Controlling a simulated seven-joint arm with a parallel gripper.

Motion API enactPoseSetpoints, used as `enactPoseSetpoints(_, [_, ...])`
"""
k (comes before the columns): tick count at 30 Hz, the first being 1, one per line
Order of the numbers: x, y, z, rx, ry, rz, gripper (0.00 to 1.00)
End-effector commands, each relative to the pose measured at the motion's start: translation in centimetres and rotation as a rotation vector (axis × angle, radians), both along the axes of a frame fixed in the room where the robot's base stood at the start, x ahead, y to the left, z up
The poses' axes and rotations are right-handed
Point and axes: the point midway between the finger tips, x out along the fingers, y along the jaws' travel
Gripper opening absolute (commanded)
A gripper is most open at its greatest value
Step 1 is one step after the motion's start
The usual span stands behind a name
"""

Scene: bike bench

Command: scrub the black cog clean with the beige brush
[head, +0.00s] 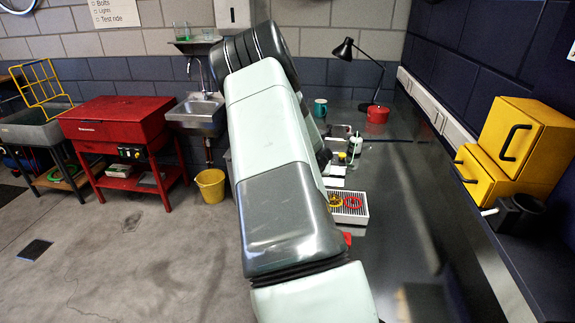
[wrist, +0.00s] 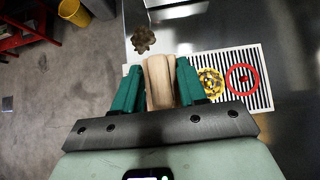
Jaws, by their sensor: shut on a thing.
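My gripper (wrist: 158,66) shows in the wrist view with its two green fingers closed on the sides of a beige brush (wrist: 160,82). The brush's smooth block sits between the fingers; its bristles are not visible. A small dark, brownish toothed cog (wrist: 143,40), the likely black cog, lies just beyond the brush, slightly left, near the bench's left edge. In the picture, a small gap separates the cog from the brush. Whether the brush touches the bench cannot be told. In the head view my arm hides the gripper, the brush and this cog.
A white slatted rack (wrist: 262,97) right of my gripper holds a yellow cog (wrist: 211,84) and a red ring (wrist: 243,79). A bottle (head: 356,143), red pot (head: 377,114), teal mug (head: 320,107) and lamp (head: 362,62) stand farther back. Yellow cabinets (head: 525,140) are at right.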

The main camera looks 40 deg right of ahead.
Motion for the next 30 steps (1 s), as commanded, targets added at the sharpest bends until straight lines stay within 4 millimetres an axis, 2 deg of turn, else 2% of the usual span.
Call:
enactPoseSetpoints(4, [-0.4,-1.0,-0.7,0.001,-0.001,-0.009,0.07])
enactPoseSetpoints(18, [-0.4,-1.0,-4.6,0.002,0.000,-0.008,0.07])
enactPoseSetpoints(30, [-0.4,-1.0,-5.2,0.001,-0.001,-0.008,0.07])
